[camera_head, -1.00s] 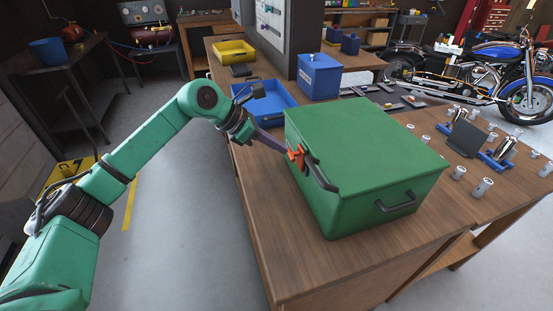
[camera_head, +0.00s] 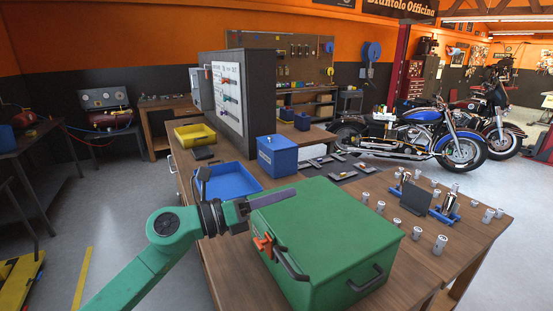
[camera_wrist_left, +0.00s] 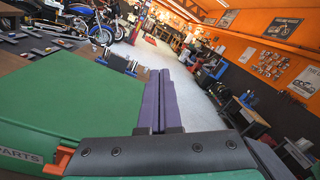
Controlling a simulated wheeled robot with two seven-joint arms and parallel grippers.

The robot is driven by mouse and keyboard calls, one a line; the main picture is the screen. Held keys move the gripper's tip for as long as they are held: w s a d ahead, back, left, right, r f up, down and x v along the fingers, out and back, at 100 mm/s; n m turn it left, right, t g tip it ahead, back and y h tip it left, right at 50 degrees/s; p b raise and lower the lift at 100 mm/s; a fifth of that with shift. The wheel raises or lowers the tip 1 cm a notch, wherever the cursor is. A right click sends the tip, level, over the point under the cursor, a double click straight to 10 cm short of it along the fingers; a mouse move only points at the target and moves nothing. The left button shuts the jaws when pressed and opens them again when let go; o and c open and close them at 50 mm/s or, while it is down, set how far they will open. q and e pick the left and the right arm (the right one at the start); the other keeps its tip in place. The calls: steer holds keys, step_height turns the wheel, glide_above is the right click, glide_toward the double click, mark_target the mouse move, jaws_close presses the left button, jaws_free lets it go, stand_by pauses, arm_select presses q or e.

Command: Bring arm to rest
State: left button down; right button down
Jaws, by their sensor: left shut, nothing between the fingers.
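My left gripper (camera_head: 272,201) is shut and empty. In the head view its purple-grey fingers point right, over or beside the upper left edge of a closed green box (camera_head: 335,235). The left wrist view shows the two fingers (camera_wrist_left: 161,98) pressed together, with the green lid (camera_wrist_left: 60,105) to their left. I cannot tell whether the fingers touch the box. The box has an orange latch (camera_head: 263,246) on its near left side and a dark handle on its front. My right gripper is not in view.
The box stands on a wooden workbench (camera_head: 240,285). A blue tray (camera_head: 222,182), blue box (camera_head: 277,157) and yellow bin (camera_head: 195,134) stand behind it. Several metal cylinders (camera_head: 441,244) stand to the right. Motorcycles (camera_head: 440,140) stand beyond. Open floor (camera_head: 125,215) lies left of the bench.

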arm_select(q)
steer(key=w+a+f+n+t+y, duration=0.1)
steer(key=a+f+n+t+y, duration=0.35)
steer(key=n, duration=0.85)
steer(key=w+a+f+n+t+y, duration=0.2)
steer(key=a+n+t+y, duration=0.55)
steer(key=n, duration=0.65)
steer(key=s+a+f+n+g+y, duration=0.3)
steer(key=a+f+g, duration=0.1)
steer(key=f, duration=0.2)
steer(key=s+a+f+n+g+y, duration=0.2)
steer(key=a+f+n+g, duration=0.15)
steer(key=f, duration=0.35)
steer(key=s+f+n+g+h, duration=0.1)
steer(key=s+f+n+g, duration=0.3)
steer(key=s+f, duration=0.5)
steer(key=s+f+n+g, duration=0.2)
steer(key=s+f+g, duration=0.4)
steer(key=s, duration=0.5)
step_height(320, 180, down, 23)
steer(key=s+g+b, duration=0.1)
steer(key=b, duration=0.1)
steer(key=s+a+f+b, duration=0.1)
steer(key=s+a+f, duration=0.1)
steer(key=s+f, duration=0.7)
steer(key=s+a+f+g+b, duration=0.1)
steer(key=s+f, duration=0.8)
steer(key=shift+a+f, duration=0.4)
